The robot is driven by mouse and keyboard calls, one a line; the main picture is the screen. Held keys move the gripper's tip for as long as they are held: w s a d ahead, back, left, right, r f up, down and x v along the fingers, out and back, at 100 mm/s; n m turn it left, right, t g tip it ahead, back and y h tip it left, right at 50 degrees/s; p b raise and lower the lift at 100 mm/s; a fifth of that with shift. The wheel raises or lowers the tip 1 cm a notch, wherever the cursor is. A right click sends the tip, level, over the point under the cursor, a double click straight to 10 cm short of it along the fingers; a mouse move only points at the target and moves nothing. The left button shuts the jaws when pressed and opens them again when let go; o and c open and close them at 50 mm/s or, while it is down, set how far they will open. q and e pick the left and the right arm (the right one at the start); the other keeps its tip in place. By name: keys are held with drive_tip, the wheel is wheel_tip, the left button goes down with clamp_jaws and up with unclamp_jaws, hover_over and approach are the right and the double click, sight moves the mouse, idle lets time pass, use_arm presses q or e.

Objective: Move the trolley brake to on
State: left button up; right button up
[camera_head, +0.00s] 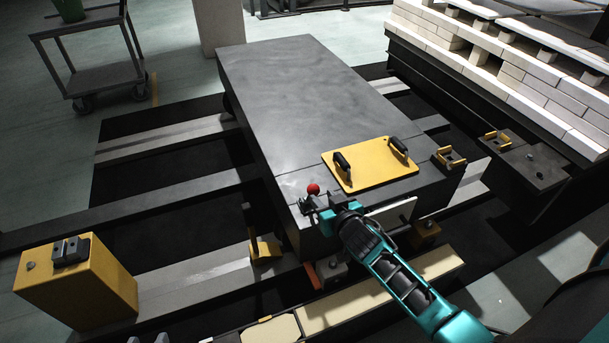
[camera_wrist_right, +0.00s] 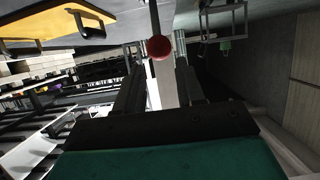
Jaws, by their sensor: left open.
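The trolley is a long dark slab (camera_head: 300,95) on a low frame over rails. A lever with a red ball knob (camera_head: 313,189) stands at its near left corner; I take it for the brake. In the right wrist view the red knob (camera_wrist_right: 158,47) shows between the ends of my right gripper's dark fingers (camera_wrist_right: 158,65). My right gripper (camera_head: 315,203) is at the lever in the head view; its fingers are apart, but I cannot tell whether they touch the lever. Only grey tips of my left gripper (camera_head: 148,338) show at the bottom edge, apart and away from the trolley.
A yellow plate (camera_head: 372,163) with two black handles lies on the slab near the lever. A yellow block (camera_head: 75,283) stands at the left. Pale bricks (camera_head: 510,70) are stacked on a car at right. A grey cart (camera_head: 92,75) stands at the back left.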

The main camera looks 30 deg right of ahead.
sight(316, 190)
drive_tip(key=shift+b+x, duration=0.75)
drive_tip(key=shift+x, duration=0.4)
drive_tip(key=b+x, duration=0.2)
drive_tip(key=shift+w+f, duration=0.25)
drive_tip(key=shift+w+r, duration=0.1)
drive_tip(key=shift+w, duration=0.05)
use_arm(q)
drive_tip(key=shift+w+d+f, duration=0.2)
drive_tip(key=shift+d+f, duration=0.6)
drive_tip(key=shift+d, duration=0.05)
use_arm(e)
drive_tip(key=shift+w+d, duration=0.1)
drive_tip(key=shift+w, duration=0.1)
use_arm(q)
drive_tip(key=shift+a+h, duration=0.1)
drive_tip(key=shift+h, duration=0.2)
use_arm(e)
drive_tip(key=shift+c, duration=0.4)
